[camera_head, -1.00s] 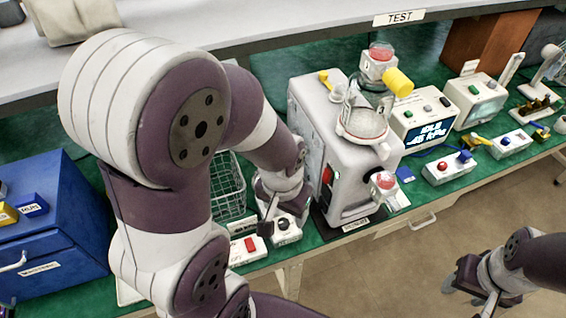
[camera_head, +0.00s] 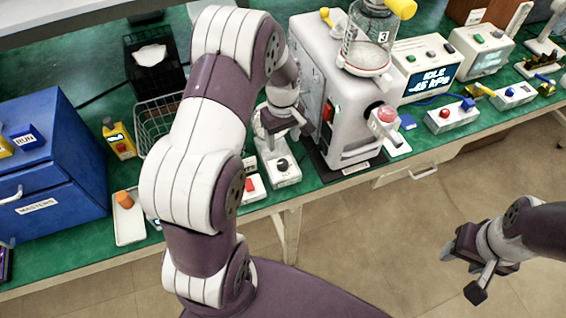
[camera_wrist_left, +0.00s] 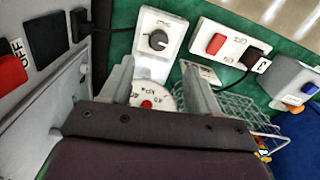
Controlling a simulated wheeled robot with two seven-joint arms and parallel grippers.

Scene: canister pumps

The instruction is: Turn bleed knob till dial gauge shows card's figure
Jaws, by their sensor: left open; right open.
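A black bleed knob (camera_head: 283,163) sits on a small white box at the bench's front edge. In the left wrist view the knob (camera_wrist_left: 157,40) is just beyond my fingertips. A round white dial with a red centre (camera_wrist_left: 148,103) shows between the fingers; it is partly covered and its reading is not legible. My left gripper (camera_head: 277,128) is open and empty above the box, behind the knob and apart from it. Its two fingers also show in the left wrist view (camera_wrist_left: 156,70). My right gripper (camera_head: 463,272) is open and empty over the floor. I cannot make out the card.
The white pump (camera_head: 345,110) stands close to the right of my left gripper. A box with a red switch (camera_head: 251,187) and a wire basket (camera_head: 158,122) are to the left. A blue cabinet (camera_head: 50,165) stands far left.

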